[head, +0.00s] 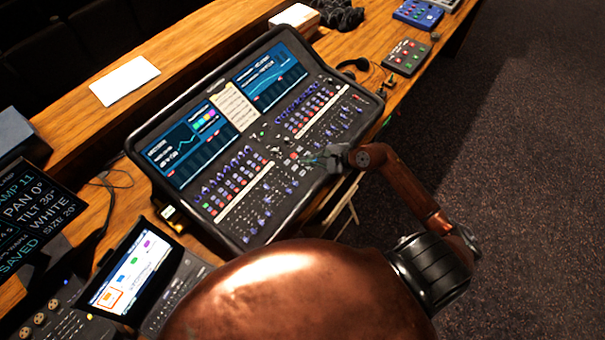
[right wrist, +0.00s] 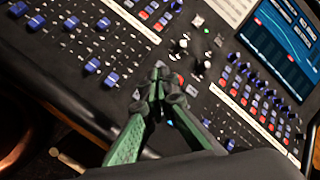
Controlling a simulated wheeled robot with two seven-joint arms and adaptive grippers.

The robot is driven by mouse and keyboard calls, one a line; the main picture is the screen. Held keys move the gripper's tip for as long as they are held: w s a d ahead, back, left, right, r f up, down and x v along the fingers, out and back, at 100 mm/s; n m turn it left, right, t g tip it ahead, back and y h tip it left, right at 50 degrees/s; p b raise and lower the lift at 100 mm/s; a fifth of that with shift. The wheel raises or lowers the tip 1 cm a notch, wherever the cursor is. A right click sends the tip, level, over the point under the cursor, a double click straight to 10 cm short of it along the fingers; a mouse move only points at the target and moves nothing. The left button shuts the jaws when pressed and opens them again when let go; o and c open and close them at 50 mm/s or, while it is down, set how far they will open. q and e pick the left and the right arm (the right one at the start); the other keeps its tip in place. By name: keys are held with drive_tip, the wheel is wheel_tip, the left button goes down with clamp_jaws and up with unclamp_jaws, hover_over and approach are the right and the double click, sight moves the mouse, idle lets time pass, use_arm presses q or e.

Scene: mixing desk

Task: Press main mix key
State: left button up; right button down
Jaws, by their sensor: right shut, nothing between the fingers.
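The mixing desk (head: 270,150) is a dark console with two screens, rows of faders and lit keys; its panel (right wrist: 205,95) fills most of the right wrist view. My right gripper (head: 318,161) is over the desk's near edge, at the middle section between the two fader banks. In the right wrist view my right gripper (right wrist: 160,72) is shut and empty, with its fingertips together over the middle section. A red key (right wrist: 178,79) shows just beside the fingertips. I cannot read key labels, so I cannot tell which is the main mix key. Whether the fingertips touch the panel is unclear. My left gripper is not in view.
A tilted small screen (head: 130,270) stands at the lower left, beside a dark display with text (head: 35,215). A white sheet (head: 124,81) lies behind the desk. A small grey box with coloured buttons (head: 406,57) and a blue box (head: 417,14) are at the upper right.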

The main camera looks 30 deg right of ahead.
sight(303, 173)
drive_tip(key=f+b, duration=0.1)
drive_tip(key=f, duration=0.1)
drive_tip(key=f+b, duration=0.1)
drive_tip(key=f, duration=0.1)
drive_tip(key=f+b, duration=0.1)
drive_tip(key=f, duration=0.1)
drive_tip(key=shift+w+a+b, duration=0.1)
drive_tip(key=shift+w+b, duration=0.2)
drive_tip(key=shift+b, duration=0.1)
drive_tip(key=shift+f+b, duration=0.3)
drive_tip(key=shift+f, duration=0.1)
idle(0.6)
drive_tip(key=shift+w+f+b, duration=0.1)
drive_tip(key=shift+f+b, duration=0.25)
drive_tip(key=shift+b, duration=0.15)
drive_tip(key=shift+f+b, duration=0.35)
drive_tip(key=shift+b, duration=0.1)
idle(0.5)
drive_tip(key=shift+r, duration=0.1)
drive_tip(key=shift+r+p, duration=0.4)
drive_tip(key=shift+r, duration=0.25)
